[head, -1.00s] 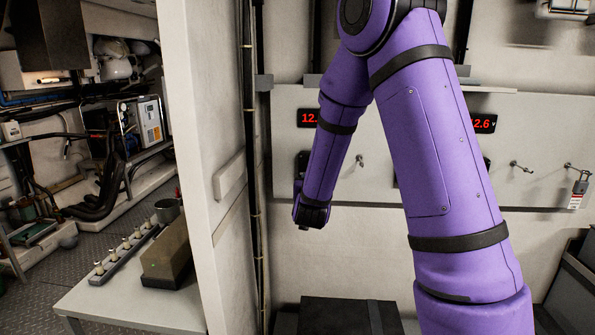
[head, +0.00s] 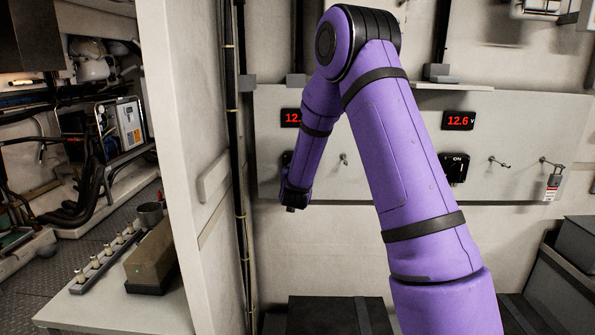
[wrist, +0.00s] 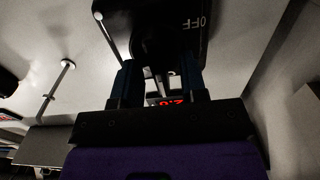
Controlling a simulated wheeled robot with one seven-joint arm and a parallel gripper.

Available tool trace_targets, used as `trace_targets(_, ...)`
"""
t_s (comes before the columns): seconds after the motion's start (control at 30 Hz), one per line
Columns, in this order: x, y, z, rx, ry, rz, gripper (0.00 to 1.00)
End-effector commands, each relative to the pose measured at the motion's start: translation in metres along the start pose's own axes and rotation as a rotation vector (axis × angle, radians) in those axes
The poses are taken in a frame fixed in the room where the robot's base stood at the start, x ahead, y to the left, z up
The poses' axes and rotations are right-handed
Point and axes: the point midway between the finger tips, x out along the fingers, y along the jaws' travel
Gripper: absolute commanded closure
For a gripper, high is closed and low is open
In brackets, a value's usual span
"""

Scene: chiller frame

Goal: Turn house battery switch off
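A black rotary switch (wrist: 165,30) fills the top of the wrist view, with the word OFF upside down on its face. Its dark knob lies between or just beyond my gripper's fingertips (wrist: 158,68). The fingers stand apart with a gap between them; contact with the knob is too dark to tell. In the head view, this left switch (head: 287,158) is mostly hidden behind my wrist, below a red display (head: 291,118). My fingers are hidden there. A second black switch (head: 455,168), marked ON, sits to the right below a display (head: 458,121) reading 12.6. No name labels are readable.
Key-like metal pegs (head: 344,160) stick out of the panel between the switches and to the right (head: 499,162). A padlock with a tag (head: 552,186) hangs at far right. A white partition (head: 185,120) stands left of the panel. A black box (head: 335,315) stands below.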

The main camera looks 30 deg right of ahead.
Motion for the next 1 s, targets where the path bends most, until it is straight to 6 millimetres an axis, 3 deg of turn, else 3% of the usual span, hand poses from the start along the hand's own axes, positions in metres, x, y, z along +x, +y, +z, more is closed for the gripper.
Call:
trace_targets(0.3,0.0022,-0.0003,0.0004,0.0,-0.001,-0.001,0.61)
trace_targets(0.47,0.0021,-0.0003,0.0004,0.0,-0.001,-0.001,0.97)
trace_targets(0.5,0.0021,-0.0003,0.0004,0.0,-0.001,-0.001,1.0)
trace_targets(1.0,0.0016,-0.0022,0.0005,-0.106,-0.001,-0.002,1.0)
